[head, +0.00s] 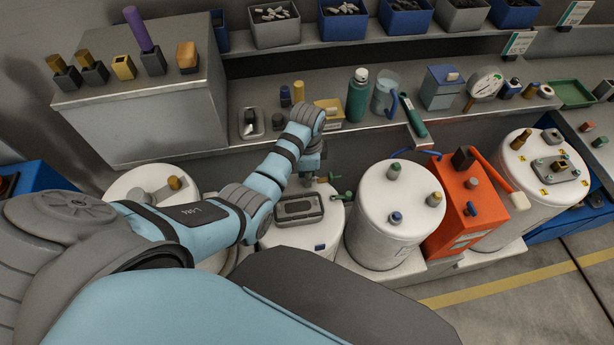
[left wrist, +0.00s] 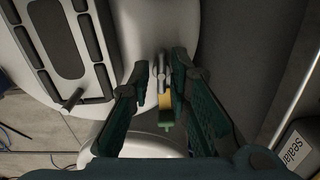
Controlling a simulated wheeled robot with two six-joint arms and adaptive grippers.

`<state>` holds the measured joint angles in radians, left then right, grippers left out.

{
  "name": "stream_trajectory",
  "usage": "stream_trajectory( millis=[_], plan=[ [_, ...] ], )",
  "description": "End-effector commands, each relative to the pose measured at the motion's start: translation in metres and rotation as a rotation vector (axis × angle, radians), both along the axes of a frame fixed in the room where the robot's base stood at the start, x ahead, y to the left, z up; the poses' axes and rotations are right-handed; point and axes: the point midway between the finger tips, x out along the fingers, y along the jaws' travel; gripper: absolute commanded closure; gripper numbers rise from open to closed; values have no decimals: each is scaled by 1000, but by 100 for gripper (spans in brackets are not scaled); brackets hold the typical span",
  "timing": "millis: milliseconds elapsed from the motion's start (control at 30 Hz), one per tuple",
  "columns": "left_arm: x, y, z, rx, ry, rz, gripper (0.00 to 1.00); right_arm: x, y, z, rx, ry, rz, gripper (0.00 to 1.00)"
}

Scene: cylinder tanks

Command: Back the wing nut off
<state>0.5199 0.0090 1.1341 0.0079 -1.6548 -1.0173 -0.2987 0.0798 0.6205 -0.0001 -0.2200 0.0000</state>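A small metal piece (left wrist: 160,72), which looks like the wing nut, sits on a yellow stem (left wrist: 165,100) with a green end (left wrist: 166,123) in the left wrist view. My left gripper (left wrist: 160,76) is open, with one finger on each side of the metal piece and a gap on both sides. In the head view, my left gripper (head: 325,180) is low at the far right edge of a white tank (head: 300,238); its fingers are small and partly hidden there. A green handle (head: 347,195) shows beside it. My right gripper is not in view.
Behind, a shelf holds a green bottle (head: 357,95) and a glass jar (head: 384,92).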

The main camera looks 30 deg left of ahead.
Motion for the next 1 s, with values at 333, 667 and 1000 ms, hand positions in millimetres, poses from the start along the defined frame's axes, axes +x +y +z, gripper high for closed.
stream_trajectory(
  millis=[333, 667, 1000],
  plan=[
    [1, 0, 5, 0, -2, 0, 80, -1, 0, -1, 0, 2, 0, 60],
    [1, 0, 43, 0, -2, -1, 80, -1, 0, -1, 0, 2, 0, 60],
    [0, 0, 50, 0, 0, -1, 80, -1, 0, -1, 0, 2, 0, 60]
  ],
)
